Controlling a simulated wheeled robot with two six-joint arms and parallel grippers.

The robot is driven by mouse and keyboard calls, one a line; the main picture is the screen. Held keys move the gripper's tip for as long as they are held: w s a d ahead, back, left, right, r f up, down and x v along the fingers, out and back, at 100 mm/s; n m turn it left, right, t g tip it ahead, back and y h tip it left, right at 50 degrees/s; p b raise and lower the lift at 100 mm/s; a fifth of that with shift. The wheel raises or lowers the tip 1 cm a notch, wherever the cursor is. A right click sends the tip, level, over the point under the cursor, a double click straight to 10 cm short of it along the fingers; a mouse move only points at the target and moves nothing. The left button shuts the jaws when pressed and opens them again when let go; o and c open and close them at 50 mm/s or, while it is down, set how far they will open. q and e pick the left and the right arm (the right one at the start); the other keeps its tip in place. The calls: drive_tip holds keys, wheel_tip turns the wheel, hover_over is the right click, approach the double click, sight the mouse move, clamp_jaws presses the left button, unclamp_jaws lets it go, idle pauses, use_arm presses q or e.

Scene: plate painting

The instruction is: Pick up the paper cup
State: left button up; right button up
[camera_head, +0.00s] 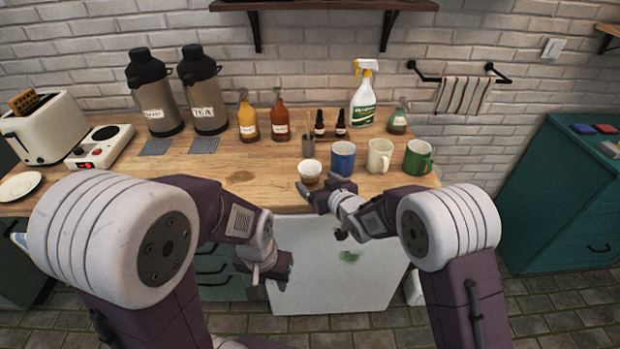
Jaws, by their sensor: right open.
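The paper cup (310,172), white at the top with a brown lower part, stands upright near the front edge of the wooden counter. My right gripper (313,191) is open, right at the cup's near side. Its fingers cover part of the cup's base, and I cannot tell whether they touch it. My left gripper (264,272) hangs low in front of the counter, away from the cup. Its fingertips are hard to make out.
A blue mug (342,158) stands close to the right of the cup, with a cream mug (379,156) and a green mug (418,157) beyond. A dark brush holder (308,146) stands behind. The counter (245,182) left of the cup is clear.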

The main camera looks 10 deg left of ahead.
sight(314, 179)
drive_tip(key=x, duration=0.6)
drive_tip(key=shift+w+d+p, duration=0.1)
drive_tip(key=shift+p, duration=0.3)
drive_tip(key=shift+d, duration=0.1)
drive_tip(key=c, duration=1.4)
